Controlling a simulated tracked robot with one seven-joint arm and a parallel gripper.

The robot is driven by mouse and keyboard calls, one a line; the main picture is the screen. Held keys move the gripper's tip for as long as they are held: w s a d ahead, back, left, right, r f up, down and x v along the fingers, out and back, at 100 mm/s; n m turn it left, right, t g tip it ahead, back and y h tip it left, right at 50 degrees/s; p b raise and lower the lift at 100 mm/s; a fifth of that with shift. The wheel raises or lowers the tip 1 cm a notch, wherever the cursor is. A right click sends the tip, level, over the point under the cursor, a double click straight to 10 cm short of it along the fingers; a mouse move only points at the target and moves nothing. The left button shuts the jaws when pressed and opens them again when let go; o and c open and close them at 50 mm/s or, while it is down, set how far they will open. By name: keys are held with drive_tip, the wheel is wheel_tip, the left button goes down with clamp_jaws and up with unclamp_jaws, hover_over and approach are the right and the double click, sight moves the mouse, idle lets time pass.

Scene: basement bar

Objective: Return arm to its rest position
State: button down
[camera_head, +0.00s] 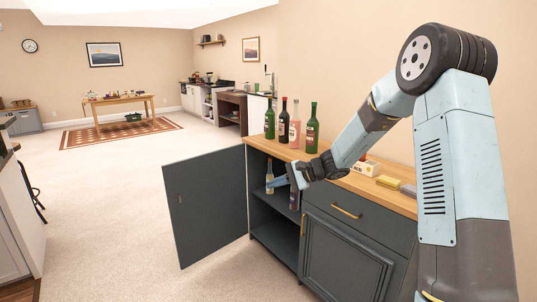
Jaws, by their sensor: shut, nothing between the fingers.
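My arm comes in from the right and reaches down and left across the front of a dark grey cabinet (350,240) with a wooden top. Another bottle (294,199) inside is partly hidden by my gripper. I cannot tell whether the gripper touches either bottle.
The cabinet's left door (207,203) stands wide open, left of my gripper. Several bottles (283,122) stand on the top, with a small box (367,168), a yellow block (388,182) and a grey block (408,190) further right. The carpet (110,220) to the left is clear.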

drive_tip(key=s+d+r+n+h, duration=0.2)
drive_tip(key=s+d+r, duration=0.15)
drive_tip(key=s, duration=0.35)
drive_tip(key=s+d+r+n+h, duration=0.2)
drive_tip(key=s+r+h, duration=0.15)
drive_tip(key=s, duration=0.25)
drive_tip(key=s+d+r+n+h, duration=0.1)
drive_tip(key=s+d+r+h, duration=0.1)
drive_tip(key=s+r, duration=0.35)
drive_tip(key=s+d+r+n+t+h, duration=0.1)
drive_tip(key=s+d+t+h, duration=0.1)
drive_tip(key=s+d, duration=0.5)
drive_tip(key=s+d+r+n+t+h, duration=0.1)
drive_tip(key=s+d+h, duration=0.2)
drive_tip(key=s, duration=0.9)
drive_tip(key=shift+s+d+r+n+t+h, duration=0.2)
drive_tip(key=shift+s+d+n+t+h, duration=0.15)
drive_tip(key=shift+d, duration=1.5)
